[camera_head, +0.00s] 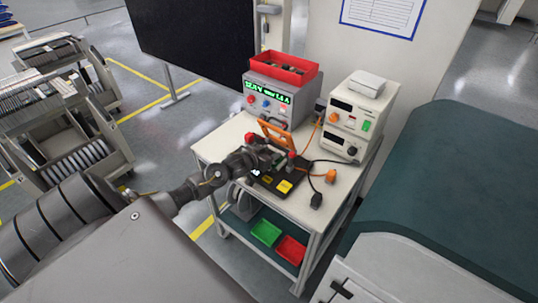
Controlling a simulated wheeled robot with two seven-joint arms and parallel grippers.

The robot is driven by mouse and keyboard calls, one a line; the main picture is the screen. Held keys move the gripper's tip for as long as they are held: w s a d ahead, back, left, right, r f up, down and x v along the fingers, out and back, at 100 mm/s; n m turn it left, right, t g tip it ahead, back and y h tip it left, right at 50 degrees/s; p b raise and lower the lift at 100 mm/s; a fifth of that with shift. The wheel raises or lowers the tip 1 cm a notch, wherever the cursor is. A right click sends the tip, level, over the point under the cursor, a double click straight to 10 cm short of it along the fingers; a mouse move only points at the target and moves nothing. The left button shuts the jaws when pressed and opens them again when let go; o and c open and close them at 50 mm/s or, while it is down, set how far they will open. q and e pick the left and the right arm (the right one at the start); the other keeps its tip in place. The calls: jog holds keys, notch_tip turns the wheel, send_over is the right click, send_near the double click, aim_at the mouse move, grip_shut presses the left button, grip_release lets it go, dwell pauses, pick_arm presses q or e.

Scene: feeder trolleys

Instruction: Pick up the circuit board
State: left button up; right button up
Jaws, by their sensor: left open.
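A black test fixture (268,183) with yellow patches lies on top of the white trolley (226,138). Its orange frame (274,130) stands raised at the back. My left arm reaches in from the left, and my left gripper (272,160) is over the fixture, open. Red parts show on both sides of the gripper's end. I cannot clearly make out the circuit board; the gripper covers much of the area between the fixture and the orange frame. I cannot tell whether the fingers touch anything. My right gripper is not in view.
A grey power supply (267,98) carries a red bin (281,70) behind the fixture. A white instrument stack (351,125) stands to the right. A cable with an orange plug (331,176) lies near it. Green (266,232) and red (291,250) bins are on the lower shelf.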

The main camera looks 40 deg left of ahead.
pick_arm(q)
grip_shut()
dwell(0.3)
jog(key=shift+s+r+b, duration=0.15)
jog(key=shift+r+b, duration=0.1)
jog(key=shift+b, duration=0.2)
jog(key=r, duration=0.2)
jog(key=r+b, duration=0.1)
jog(key=r, duration=0.3)
jog(key=shift+s+r+b, duration=0.2)
jog(key=shift+s+b, duration=0.1)
jog(key=shift+s, duration=0.05)
jog(key=s+b, duration=0.3)
jog(key=s, duration=1.6)
jog(key=shift+d, duration=0.25)
